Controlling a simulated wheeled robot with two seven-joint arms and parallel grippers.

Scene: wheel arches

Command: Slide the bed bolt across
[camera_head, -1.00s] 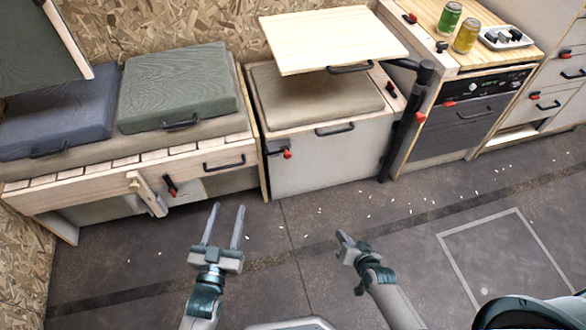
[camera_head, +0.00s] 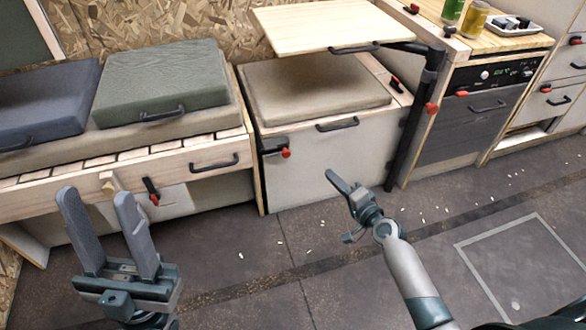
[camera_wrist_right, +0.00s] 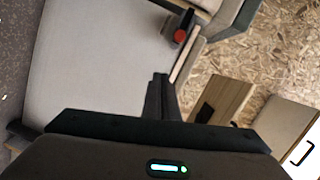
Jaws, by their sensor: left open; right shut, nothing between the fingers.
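A black bolt with a red end (camera_head: 151,191) is on the front of the pale wooden bed frame (camera_head: 190,160), at the left in the head view. My left gripper (camera_head: 95,197) is open and empty, in front of the bed and left of the bolt, apart from it. It hides part of the bed's lower front. My right gripper (camera_head: 338,183) is shut and empty in front of the white box bench (camera_head: 335,165). The shut fingers also show in the right wrist view (camera_wrist_right: 160,92), with a red-knobbed black latch (camera_wrist_right: 181,34) beyond them.
The box bench has another red-knobbed latch (camera_head: 276,151). A wooden tabletop (camera_head: 315,25) on a black post (camera_head: 405,130) overhangs it. A kitchen unit (camera_head: 470,110) stands right. White bits lie on the otherwise clear floor (camera_head: 250,225).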

